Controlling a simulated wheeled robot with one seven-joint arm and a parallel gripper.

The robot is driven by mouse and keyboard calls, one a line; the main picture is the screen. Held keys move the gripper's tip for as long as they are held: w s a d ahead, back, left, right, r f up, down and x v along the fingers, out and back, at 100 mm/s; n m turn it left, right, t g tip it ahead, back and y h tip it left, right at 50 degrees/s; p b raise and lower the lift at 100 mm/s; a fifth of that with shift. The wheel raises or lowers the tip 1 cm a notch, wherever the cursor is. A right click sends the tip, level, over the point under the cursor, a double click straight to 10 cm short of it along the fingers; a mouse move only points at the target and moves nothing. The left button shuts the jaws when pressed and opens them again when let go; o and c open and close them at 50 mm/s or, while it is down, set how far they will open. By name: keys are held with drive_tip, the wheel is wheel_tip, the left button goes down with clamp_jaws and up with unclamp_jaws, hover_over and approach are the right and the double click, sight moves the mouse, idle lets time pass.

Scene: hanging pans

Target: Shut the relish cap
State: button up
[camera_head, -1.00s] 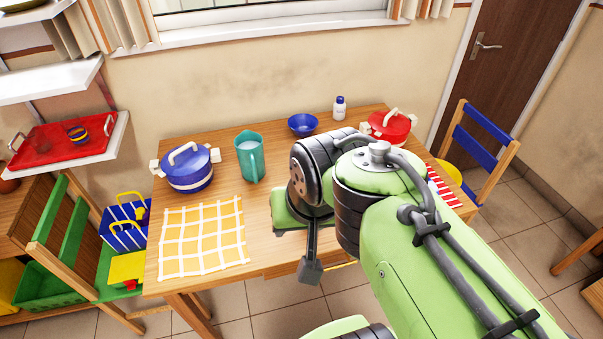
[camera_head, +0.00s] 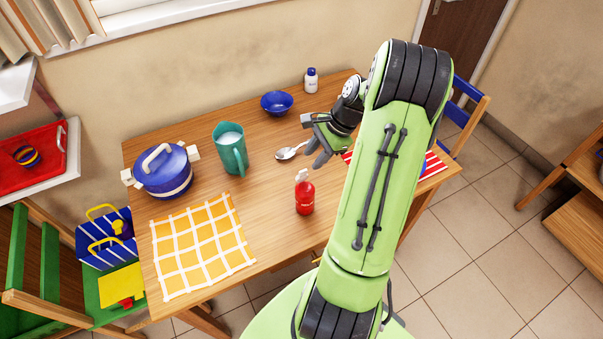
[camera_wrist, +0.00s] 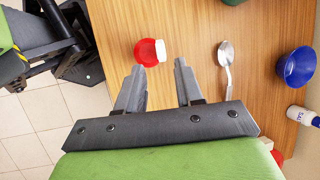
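The red bottle (camera_head: 305,196), which looks like the relish, stands upright on the table near its front edge. Its whitish cap (camera_head: 302,176) is on top; whether it is open or shut is too small to tell. In the wrist view the red bottle (camera_wrist: 147,52) shows just beyond the left fingertip, its white cap (camera_wrist: 161,50) facing the gap between the fingers. My gripper (camera_head: 312,140) is above the table, behind and slightly right of the bottle. The wrist view shows my gripper (camera_wrist: 159,67) open, with nothing between the fingers.
A spoon (camera_head: 291,152) lies behind the bottle. A teal jug (camera_head: 231,150), a blue bowl (camera_head: 277,103) and a white blue-capped bottle (camera_head: 311,81) stand farther back. A blue pot (camera_head: 165,172) and yellow checked cloth (camera_head: 203,246) are left. A blue chair (camera_head: 463,112) is right.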

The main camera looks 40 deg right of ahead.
sight(304, 170)
drive_tip(key=b+x, duration=0.1)
drive_tip(key=x, duration=0.7)
drive_tip(key=shift+s, duration=0.1)
clamp_jaws()
